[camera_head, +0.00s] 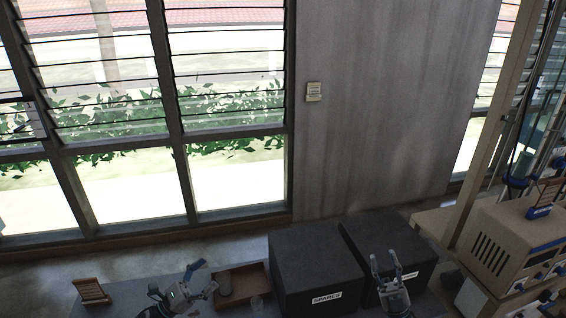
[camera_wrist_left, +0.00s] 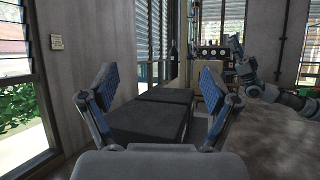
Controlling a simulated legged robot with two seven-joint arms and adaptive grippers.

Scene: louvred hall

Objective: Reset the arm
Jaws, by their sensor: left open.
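My left gripper (camera_head: 205,277) is at the bottom of the head view, left of the brown tray. Its fingers are apart. The left wrist view shows the two blue-padded fingers of the left gripper (camera_wrist_left: 158,72) spread wide with nothing between them. My right gripper (camera_head: 385,257) is in front of or over the right black box in the head view, pointing up the picture. Its two fingers stand apart and nothing shows between them. My right arm (camera_wrist_left: 268,88) also shows at the right of the left wrist view.
Two black boxes (camera_head: 300,249) (camera_head: 385,236) stand side by side on the table, one labelled SPARES. A brown tray (camera_head: 256,270) with a grey cylinder (camera_head: 225,284) is left of them. A small wooden rack (camera_head: 92,290) is further left. A beige instrument (camera_head: 500,244) stands at right.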

